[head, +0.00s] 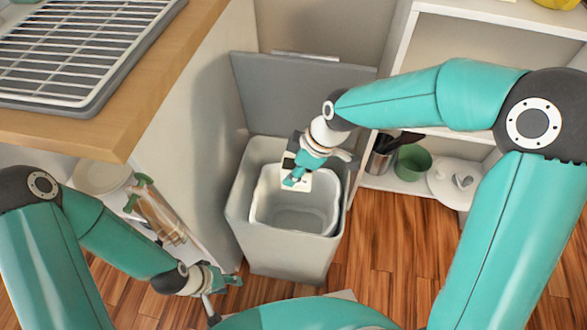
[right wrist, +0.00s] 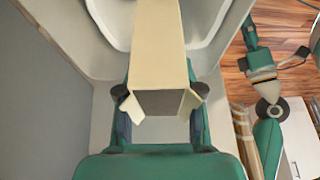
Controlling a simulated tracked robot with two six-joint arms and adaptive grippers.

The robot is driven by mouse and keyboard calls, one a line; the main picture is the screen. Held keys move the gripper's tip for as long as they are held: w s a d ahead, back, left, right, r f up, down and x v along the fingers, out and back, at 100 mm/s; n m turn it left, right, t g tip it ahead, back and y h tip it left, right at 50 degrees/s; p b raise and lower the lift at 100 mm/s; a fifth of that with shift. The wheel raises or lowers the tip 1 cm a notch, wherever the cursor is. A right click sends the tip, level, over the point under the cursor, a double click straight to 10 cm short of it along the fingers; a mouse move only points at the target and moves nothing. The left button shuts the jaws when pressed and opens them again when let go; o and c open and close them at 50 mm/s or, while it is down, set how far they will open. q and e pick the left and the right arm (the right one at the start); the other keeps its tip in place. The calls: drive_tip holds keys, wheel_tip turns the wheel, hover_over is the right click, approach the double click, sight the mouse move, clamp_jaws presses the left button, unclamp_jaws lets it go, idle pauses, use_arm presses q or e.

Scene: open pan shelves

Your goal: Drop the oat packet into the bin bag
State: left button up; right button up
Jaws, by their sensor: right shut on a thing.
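The oat packet (right wrist: 158,45) is a plain cream carton with its flaps open at the end nearest the right wrist camera. My right gripper (right wrist: 161,97) is shut on it, one finger at each side. In the head view the right gripper (head: 305,172) hangs over the open bin (head: 284,253), and part of the pale packet (head: 304,182) shows beside its fingers. The white bin bag (head: 325,205) lines the bin, its mouth open below the packet. My left gripper (head: 228,300) is open and empty, low at the left of the bin.
The bin's grey lid (head: 300,95) stands raised behind it. A wooden counter with a wire rack (head: 75,45) is at the upper left. Right of the bin, a shelf holds a green pot (head: 412,163) and a white lidded pot (head: 452,183). Bare wooden floor lies in front.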

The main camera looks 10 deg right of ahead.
drive_tip(key=shift+f+b, duration=2.45)
drive_tip(key=shift+f, duration=0.6)
drive_tip(key=shift+r, duration=0.1)
drive_tip(key=o, duration=1.2)
drive_tip(key=o, duration=0.6)
